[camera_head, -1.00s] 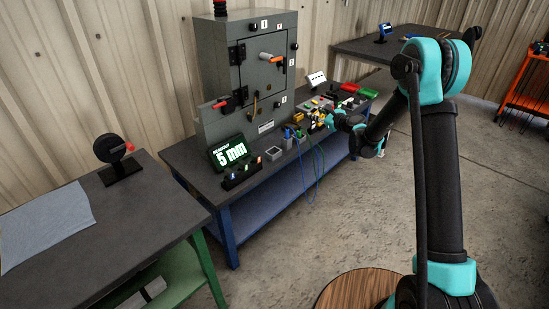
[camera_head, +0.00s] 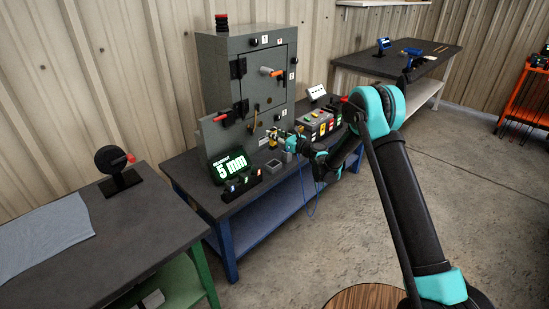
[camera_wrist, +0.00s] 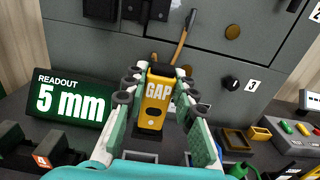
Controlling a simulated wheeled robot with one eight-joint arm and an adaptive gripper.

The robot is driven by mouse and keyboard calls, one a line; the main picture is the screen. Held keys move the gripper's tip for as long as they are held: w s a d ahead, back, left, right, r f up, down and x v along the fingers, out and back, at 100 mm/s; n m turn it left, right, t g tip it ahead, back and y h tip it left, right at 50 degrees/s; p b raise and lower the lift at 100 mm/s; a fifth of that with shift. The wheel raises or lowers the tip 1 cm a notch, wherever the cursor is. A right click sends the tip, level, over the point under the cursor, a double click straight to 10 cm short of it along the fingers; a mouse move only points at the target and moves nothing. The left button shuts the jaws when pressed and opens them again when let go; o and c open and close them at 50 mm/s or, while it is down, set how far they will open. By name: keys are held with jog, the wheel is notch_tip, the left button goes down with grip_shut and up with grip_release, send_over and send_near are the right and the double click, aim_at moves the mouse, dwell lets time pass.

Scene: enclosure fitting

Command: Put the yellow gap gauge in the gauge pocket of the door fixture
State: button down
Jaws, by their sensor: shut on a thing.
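The yellow gap gauge (camera_wrist: 155,100), marked GAP, stands between the fingers of my gripper (camera_wrist: 160,84) in the wrist view. My gripper is shut on it. In the head view my gripper (camera_head: 279,138) is in front of the grey cabinet with the door (camera_head: 268,78), above the blue bench. The cabinet front also fills the back of the wrist view (camera_wrist: 230,65). A grey open-topped box (camera_head: 272,169) is below my gripper on the bench. I cannot tell for sure which part is the gauge pocket.
A readout (camera_head: 229,165) showing 5 mm stands left of my gripper, with a dark rack (camera_head: 241,184) in front. A case with coloured parts (camera_head: 318,127) is to the right. A lever with a wooden handle (camera_wrist: 184,37) hangs on the cabinet front behind the gauge.

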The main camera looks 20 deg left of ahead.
notch_tip(320, 180, down, 12)
jog(key=shift+f, duration=0.1)
dwell(0.4)
jog(key=c, duration=1.2)
grip_release()
jog(key=shift+f, duration=0.1)
jog(key=shift+d, duration=0.15)
